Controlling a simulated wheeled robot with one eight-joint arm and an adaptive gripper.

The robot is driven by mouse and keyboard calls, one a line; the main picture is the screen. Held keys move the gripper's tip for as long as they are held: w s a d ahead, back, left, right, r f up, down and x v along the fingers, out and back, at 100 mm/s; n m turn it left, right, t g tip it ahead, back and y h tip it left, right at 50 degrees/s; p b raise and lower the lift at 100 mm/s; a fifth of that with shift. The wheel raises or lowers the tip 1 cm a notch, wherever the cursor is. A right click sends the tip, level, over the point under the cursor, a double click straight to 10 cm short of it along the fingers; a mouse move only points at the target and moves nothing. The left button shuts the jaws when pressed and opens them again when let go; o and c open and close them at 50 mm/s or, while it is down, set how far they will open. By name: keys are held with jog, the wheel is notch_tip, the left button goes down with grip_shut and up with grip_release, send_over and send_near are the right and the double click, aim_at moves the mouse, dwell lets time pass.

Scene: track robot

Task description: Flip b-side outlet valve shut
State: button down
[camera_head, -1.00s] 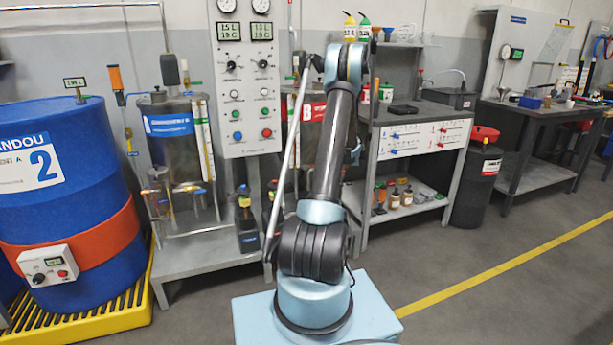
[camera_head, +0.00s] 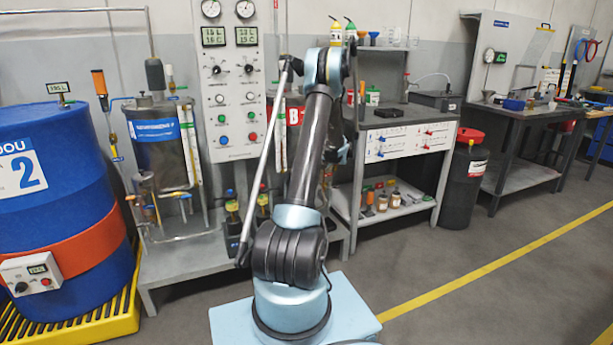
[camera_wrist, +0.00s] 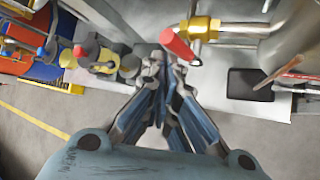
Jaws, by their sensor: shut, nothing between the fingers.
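A valve with a red handle (camera_wrist: 179,47) and a brass body (camera_wrist: 203,28) sits on a metal pipe (camera_wrist: 240,28) at the top of the wrist view. The handle lies diagonally across the picture. My gripper (camera_wrist: 160,62) is shut and empty, its tips just left of and below the handle; I cannot tell if they touch it. In the head view the B-side tank (camera_head: 293,117), with a red label, is mostly hidden behind my arm. My gripper and the valve are hidden there too.
A control panel (camera_head: 228,100) stands left of my arm, with a second tank (camera_head: 160,135) and a blue drum (camera_head: 60,200) further left. A workbench (camera_head: 400,190) stands right. In the wrist view yellow and grey fittings (camera_wrist: 90,50) lie left.

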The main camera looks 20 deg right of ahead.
jog(key=shift+r, duration=0.4)
jog(key=s+d, duration=0.4)
jog(key=s, duration=0.4)
jog(key=shift+d+r, duration=0.3)
jog(key=shift+r, duration=0.05)
dwell(0.5)
